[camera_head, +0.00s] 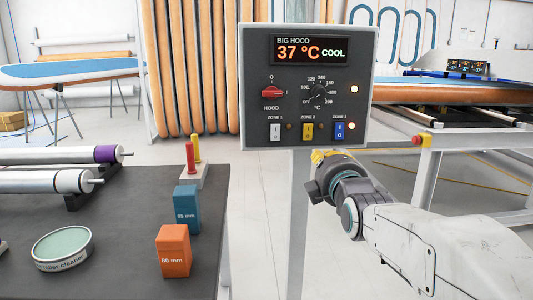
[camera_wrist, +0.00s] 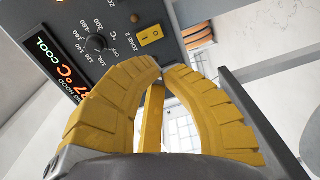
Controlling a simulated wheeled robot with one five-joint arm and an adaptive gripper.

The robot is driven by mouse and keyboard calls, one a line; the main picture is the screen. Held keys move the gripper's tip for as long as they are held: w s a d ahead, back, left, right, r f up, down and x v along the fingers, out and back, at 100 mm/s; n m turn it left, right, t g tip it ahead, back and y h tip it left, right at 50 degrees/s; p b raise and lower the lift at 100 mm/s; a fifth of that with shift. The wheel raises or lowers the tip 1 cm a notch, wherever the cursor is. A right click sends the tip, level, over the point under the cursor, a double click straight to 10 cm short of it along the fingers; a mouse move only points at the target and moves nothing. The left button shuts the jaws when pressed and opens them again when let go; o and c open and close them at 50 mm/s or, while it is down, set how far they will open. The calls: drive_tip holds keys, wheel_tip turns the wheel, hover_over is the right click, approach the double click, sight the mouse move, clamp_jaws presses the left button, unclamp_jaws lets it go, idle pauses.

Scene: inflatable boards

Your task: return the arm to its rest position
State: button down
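My arm reaches in from the lower right of the head view, and my gripper (camera_head: 330,156) shows only as a bit of yellow behind the dark wrist, just below the control panel (camera_head: 257,90). In the wrist view the two yellow ribbed fingers of my gripper (camera_wrist: 163,70) curve together, their tips meeting or nearly so, with nothing seen held at the tips. The panel (camera_wrist: 118,12) fills the upper left there, tilted, close beyond the fingers. It reads "BIG HOOD 37 °C COOL", with a red hood knob, a dial and zone switches.
A dark table (camera_head: 130,220) at left holds rollers (camera_head: 50,181), a round tin (camera_head: 62,249), a blue block (camera_head: 187,208), an orange block (camera_head: 173,250) and a stand with red and yellow pegs (camera_head: 194,176). A grey frame with a red button (camera_head: 417,140) stands right, behind my arm.

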drive_tip(key=s+r+m+g+p, duration=0.3)
drive_tip(key=s+m+g+p, duration=0.1)
drive_tip(key=s+p, duration=0.7)
drive_tip(key=s+r+m+g+p, duration=0.3)
drive_tip(key=s+m+g+p, duration=0.2)
drive_tip(key=s+p, duration=0.6)
drive_tip(key=s+r+m+g+p, duration=0.3)
drive_tip(key=s+m+g+p, duration=0.2)
drive_tip(key=s+p, duration=0.6)
drive_tip(key=s+m, duration=0.1)
drive_tip(key=m, duration=0.1)
drive_tip(key=shift+m, duration=0.4)
drive_tip(key=c, duration=2)
unclamp_jaws()
